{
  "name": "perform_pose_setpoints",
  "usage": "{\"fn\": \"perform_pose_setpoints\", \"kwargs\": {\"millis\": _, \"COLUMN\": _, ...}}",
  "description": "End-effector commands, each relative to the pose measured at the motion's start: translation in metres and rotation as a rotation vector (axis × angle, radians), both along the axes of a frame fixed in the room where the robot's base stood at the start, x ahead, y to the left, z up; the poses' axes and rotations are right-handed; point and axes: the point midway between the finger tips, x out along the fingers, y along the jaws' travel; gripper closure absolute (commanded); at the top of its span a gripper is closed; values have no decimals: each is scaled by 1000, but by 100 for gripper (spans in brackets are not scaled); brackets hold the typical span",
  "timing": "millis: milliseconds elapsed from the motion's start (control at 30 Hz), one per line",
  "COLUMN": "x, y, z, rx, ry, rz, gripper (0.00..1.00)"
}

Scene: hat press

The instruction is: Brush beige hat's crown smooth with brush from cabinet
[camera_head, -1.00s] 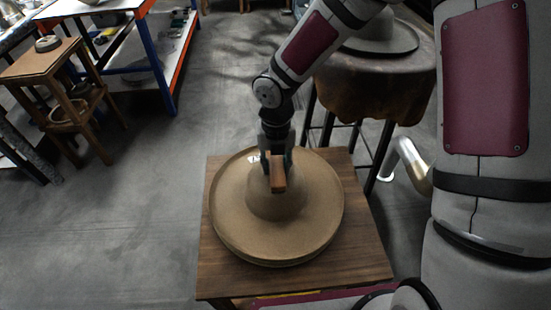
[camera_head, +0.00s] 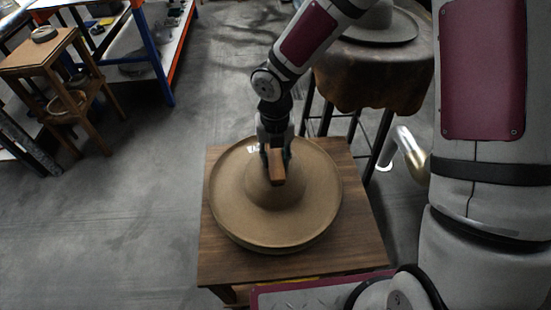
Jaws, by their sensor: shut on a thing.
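The beige hat (camera_head: 235,212) lies brim down on a wooden table (camera_head: 355,262), its rounded crown (camera_head: 274,198) in the middle. My gripper (camera_head: 276,158) is shut on a brush (camera_head: 277,168) with a brown wooden back, held over the top and far side of the crown. The brush looks at or very near the crown's surface; its bristles are hidden, so I cannot tell whether it touches. A small white label (camera_head: 252,150) shows on the far brim. The cabinet cannot be made out for certain.
A stool with a brown cover (camera_head: 372,80) and a grey hat (camera_head: 385,28) stands behind right. A small wooden stand (camera_head: 50,75) and a blue-orange workbench (camera_head: 160,60) are at left. The floor left of the table is clear.

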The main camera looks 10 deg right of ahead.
Motion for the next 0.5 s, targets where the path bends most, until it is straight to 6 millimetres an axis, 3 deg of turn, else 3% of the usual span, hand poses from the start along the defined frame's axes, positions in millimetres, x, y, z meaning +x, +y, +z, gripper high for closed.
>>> {"fn": "perform_pose_setpoints", "kwargs": {"millis": 500, "x": 30, "y": 0, "z": -1, "rx": 2, "ry": -2, "rz": -1, "gripper": 90}}
